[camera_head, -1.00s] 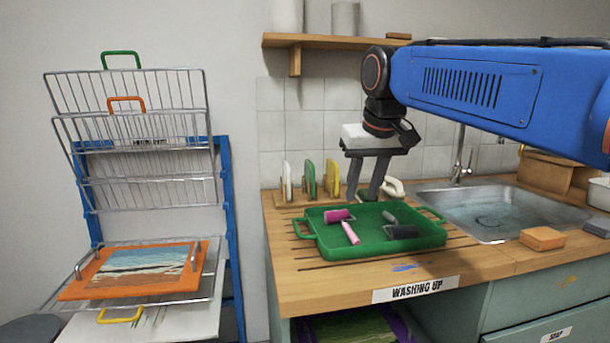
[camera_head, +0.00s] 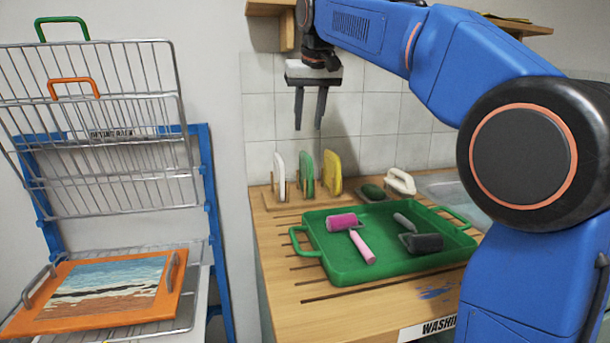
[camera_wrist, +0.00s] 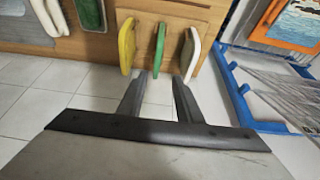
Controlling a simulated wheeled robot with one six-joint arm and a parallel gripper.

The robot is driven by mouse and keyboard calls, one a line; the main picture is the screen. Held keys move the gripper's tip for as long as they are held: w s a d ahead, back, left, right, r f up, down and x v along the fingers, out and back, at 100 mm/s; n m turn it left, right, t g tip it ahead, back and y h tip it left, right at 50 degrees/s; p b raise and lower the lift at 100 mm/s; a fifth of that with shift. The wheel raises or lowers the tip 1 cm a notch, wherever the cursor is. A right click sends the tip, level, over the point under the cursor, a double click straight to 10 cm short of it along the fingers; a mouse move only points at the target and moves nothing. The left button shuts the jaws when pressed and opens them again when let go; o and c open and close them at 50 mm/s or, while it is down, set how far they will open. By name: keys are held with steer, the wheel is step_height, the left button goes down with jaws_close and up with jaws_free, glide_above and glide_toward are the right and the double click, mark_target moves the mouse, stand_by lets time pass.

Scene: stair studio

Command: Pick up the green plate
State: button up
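The green plate (camera_head: 307,174) stands upright in a wooden rack (camera_head: 290,202) against the tiled wall, between a white plate (camera_head: 279,177) and a yellow plate (camera_head: 332,173). My gripper (camera_head: 309,127) points down above the rack, apart from the plates. Its fingers are spread with nothing between them. In the wrist view, the green plate (camera_wrist: 159,48) appears beyond the gap between the fingertips (camera_wrist: 159,74). The yellow plate (camera_wrist: 127,47) and the white plate (camera_wrist: 190,52) are on either side of it.
A green tray (camera_head: 345,272) with pink and dark rollers lies on the wooden counter in front of the rack. A white-handled brush (camera_head: 400,181) lies right of the rack. A wire drying rack (camera_head: 100,140) stands left. A shelf (camera_head: 270,8) is above.

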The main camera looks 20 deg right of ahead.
mark_target(306, 154)
steer(key=x, duration=0.8)
steer(key=shift+f, duration=0.15)
steer(key=shift+d+x, duration=0.15)
steer(key=shift+x, duration=1.15)
steer(key=shift+d+x, duration=0.15)
steer(key=shift+x, duration=1.15)
steer(key=shift+w, duration=0.2)
jaws_close()
